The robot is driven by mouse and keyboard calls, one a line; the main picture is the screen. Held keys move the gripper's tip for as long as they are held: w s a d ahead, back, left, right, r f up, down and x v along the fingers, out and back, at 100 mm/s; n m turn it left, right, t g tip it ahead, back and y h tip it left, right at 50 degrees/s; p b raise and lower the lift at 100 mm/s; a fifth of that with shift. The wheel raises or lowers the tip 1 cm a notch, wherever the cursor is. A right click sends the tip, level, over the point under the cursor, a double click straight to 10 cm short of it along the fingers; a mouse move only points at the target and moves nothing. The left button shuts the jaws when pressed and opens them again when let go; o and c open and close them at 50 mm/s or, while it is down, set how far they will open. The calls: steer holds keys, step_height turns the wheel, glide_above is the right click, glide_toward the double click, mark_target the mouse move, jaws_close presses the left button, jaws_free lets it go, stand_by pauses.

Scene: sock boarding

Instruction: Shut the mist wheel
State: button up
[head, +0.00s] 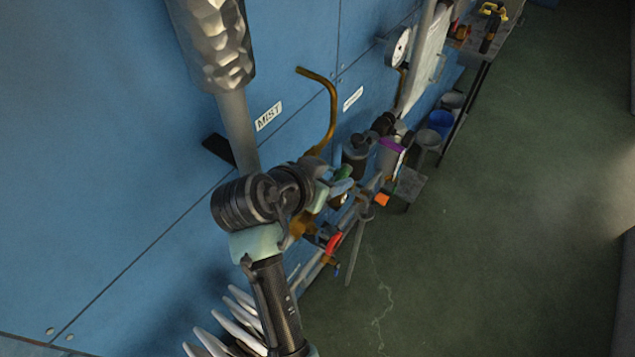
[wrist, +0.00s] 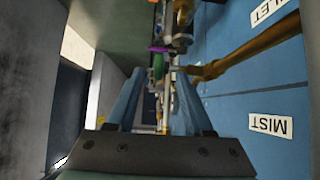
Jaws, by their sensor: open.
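The MIST label (head: 268,116) is on the blue wall, and it also shows in the wrist view (wrist: 270,124). A small green part (head: 343,173), perhaps a wheel seen edge-on, is close to my gripper (head: 342,187) in the head view. In the wrist view the green part (wrist: 158,66) shows between the tips of my open gripper (wrist: 158,78), beyond them. I cannot tell whether it is the mist wheel or how far off it is. No object is visibly held. My arm hides part of the pipework in the head view.
A bent brass pipe (head: 332,105) stands out from the wall, close beside my gripper in the wrist view (wrist: 245,50). A red handle (head: 333,243) sits lower on the pipework. A gauge (head: 398,47) and buckets (head: 440,122) are farther along. The green floor at right is clear.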

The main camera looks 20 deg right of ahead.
steer(key=b+v, duration=0.1)
steer(key=v, duration=0.4)
steer(key=shift+s+a+r, duration=0.2)
steer(key=shift+a, duration=0.05)
stand_by(0.3)
